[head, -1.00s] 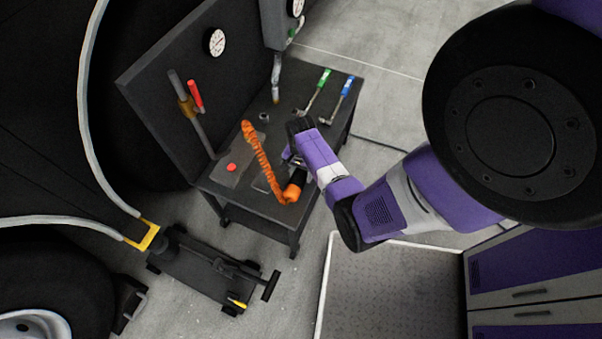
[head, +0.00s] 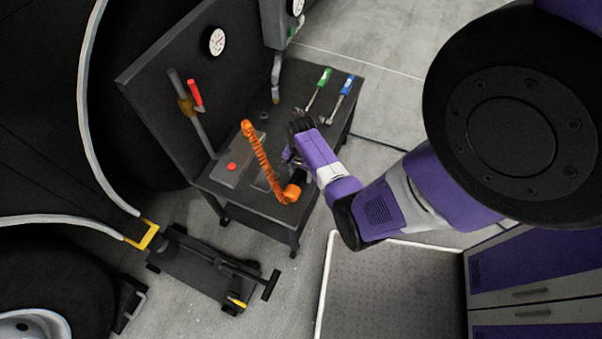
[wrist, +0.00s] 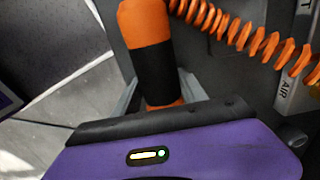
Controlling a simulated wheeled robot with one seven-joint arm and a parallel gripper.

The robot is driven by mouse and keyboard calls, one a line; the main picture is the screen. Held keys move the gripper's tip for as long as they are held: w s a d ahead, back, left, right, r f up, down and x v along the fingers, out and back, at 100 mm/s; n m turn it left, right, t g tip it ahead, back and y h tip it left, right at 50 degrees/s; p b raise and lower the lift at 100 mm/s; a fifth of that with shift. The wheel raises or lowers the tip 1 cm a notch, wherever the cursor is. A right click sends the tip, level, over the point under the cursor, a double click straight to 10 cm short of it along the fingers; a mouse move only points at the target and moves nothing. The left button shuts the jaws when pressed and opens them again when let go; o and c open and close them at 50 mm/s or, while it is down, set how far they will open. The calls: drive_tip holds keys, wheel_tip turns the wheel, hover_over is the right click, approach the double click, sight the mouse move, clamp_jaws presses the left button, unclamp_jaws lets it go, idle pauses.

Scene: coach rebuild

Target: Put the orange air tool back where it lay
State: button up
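The orange air tool (wrist: 146,22) has a black grip band and fills the upper middle of the wrist view. In the head view its orange end (head: 291,192) shows at the front of the dark bench (head: 250,203). My gripper (wrist: 160,84) has its grey fingers close against both sides of the tool and appears shut on it. In the head view my gripper (head: 291,160) is over the bench's right part, partly hidden by my purple wrist. An orange coiled hose (head: 262,160) runs to the tool. Whether the tool touches the bench top is unclear.
A grey plate with a red button (head: 231,167) lies left of the hose. Green-handled (head: 322,78) and blue-handled (head: 346,86) tools lie at the back right. A dark upright panel (head: 170,75) borders the bench's left. A floor jack (head: 212,262) stands in front.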

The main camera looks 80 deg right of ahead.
drive_tip(key=o, duration=0.5)
drive_tip(key=shift+d, duration=0.1)
drive_tip(key=shift+f, duration=0.1)
drive_tip(key=shift+r+p, duration=0.7)
drive_tip(key=shift+r, duration=3.25)
